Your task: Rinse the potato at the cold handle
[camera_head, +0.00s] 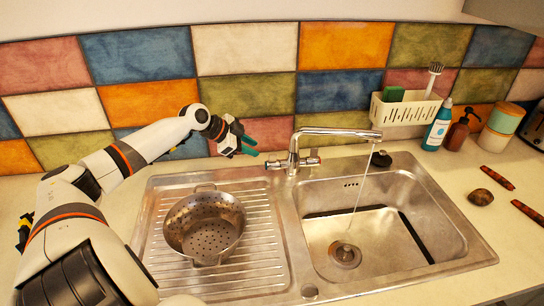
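The potato (480,197) is a small brown lump on the counter, right of the sink. The steel faucet (293,150) stands behind the sink, and a thin stream of water (362,195) falls from its spout into the basin (345,225). Handles show on both sides of the faucet's base; the left handle (277,164) looks metallic, the right one (313,161) has a reddish part. I cannot tell the cold mark. My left gripper (250,146) is above and left of the left handle, apart from it, its green-tipped fingers spread and empty. My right gripper is out of view.
A steel colander (204,225) stands on the ribbed drainboard (265,262). Behind the basin's right side are a black stopper (381,158), a wall caddy (404,111), a blue bottle (437,128) and a brown dispenser (458,132). Two reddish-brown pieces (497,178) lie near the potato.

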